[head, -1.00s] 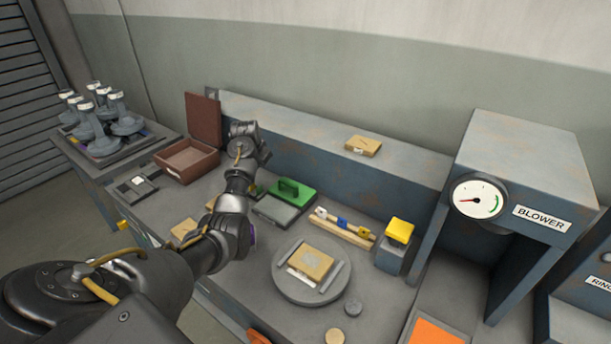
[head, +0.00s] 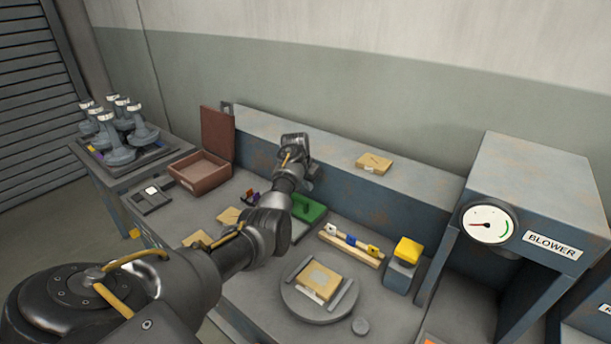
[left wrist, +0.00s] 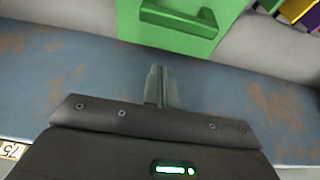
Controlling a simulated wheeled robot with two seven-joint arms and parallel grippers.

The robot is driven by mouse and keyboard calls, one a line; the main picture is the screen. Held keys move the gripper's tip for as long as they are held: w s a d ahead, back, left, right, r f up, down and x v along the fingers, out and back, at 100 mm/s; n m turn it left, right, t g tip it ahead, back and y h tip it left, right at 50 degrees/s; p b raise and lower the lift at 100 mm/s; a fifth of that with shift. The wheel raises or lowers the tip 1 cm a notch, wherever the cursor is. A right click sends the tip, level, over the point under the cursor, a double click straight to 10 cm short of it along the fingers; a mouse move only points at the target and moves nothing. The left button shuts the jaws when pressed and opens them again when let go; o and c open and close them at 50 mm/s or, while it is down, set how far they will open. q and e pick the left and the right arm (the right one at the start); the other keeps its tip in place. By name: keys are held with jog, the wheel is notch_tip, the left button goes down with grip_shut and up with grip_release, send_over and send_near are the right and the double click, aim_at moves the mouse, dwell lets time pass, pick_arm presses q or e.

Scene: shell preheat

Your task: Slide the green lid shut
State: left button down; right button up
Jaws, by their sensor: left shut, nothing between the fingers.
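The green lid (head: 309,208) with its raised green handle sits at the back of the bench, with a grey surface in front of it. My arm partly covers it in the head view. In the left wrist view the green lid (left wrist: 205,30) fills the top middle, and its handle (left wrist: 180,18) lies across it. My left gripper (left wrist: 157,72) is shut and empty, its fingertips close to the lid's edge on the ledge side. Whether they touch it I cannot tell. In the head view the fingertips are hidden behind my wrist. My right gripper is out of view.
A rusty blue ledge (head: 400,188) runs behind the lid. Small coloured pieces (head: 252,197) lie left of it. A rail with coloured blocks (head: 351,244), a yellow-topped block (head: 407,252) and a round plate (head: 292,300) are to the right. An open brown box (head: 200,172) stands left.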

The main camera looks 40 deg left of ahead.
aim_at(302, 207)
pick_arm(q)
jog(key=shift+x, duration=1.15)
jog(key=shift+s+p, duration=0.25)
jog(key=shift+p, duration=0.1)
jog(key=shift+s+p, duration=0.8)
jog(key=shift+s, duration=0.35)
jog(key=shift+s+p, duration=0.3)
jog(key=shift+s, duration=0.25)
jog(key=shift+s+f, duration=0.1)
